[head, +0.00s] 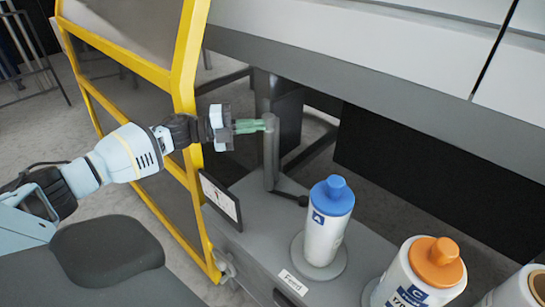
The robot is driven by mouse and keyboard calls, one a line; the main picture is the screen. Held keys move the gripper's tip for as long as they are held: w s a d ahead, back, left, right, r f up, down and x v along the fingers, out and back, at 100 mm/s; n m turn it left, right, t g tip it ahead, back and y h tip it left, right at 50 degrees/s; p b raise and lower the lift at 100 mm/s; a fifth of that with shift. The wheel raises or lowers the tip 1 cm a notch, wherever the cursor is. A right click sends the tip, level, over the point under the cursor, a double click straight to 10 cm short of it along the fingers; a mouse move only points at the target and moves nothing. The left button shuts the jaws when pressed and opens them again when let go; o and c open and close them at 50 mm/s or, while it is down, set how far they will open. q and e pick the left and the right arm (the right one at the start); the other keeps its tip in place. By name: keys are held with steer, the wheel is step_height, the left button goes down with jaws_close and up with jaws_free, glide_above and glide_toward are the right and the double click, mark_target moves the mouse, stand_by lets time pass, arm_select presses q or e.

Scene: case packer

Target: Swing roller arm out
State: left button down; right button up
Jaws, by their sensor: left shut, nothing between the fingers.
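The roller arm (271,158) is a grey upright cylinder at the back left of the grey machine top, with a short dark link at its foot. My left gripper (268,124) reaches in from the left, level with the top of the upright cylinder. Its green fingers are shut with nothing between them. The fingertips overlap the cylinder's upper left side in the picture; I cannot tell whether they touch it. My right gripper is out of view.
A yellow-framed guard door (185,75) stands open behind my left arm. A small tablet-like panel (221,199) is near it. A blue-capped bottle (327,225) and an orange-capped bottle (418,280) stand to the right. A grey-white housing (400,55) overhangs the back.

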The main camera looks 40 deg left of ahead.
arm_select(q)
steer(key=shift+w+a+r, duration=0.15)
steer(key=shift+a+r, duration=0.05)
steer(key=shift+r, duration=0.05)
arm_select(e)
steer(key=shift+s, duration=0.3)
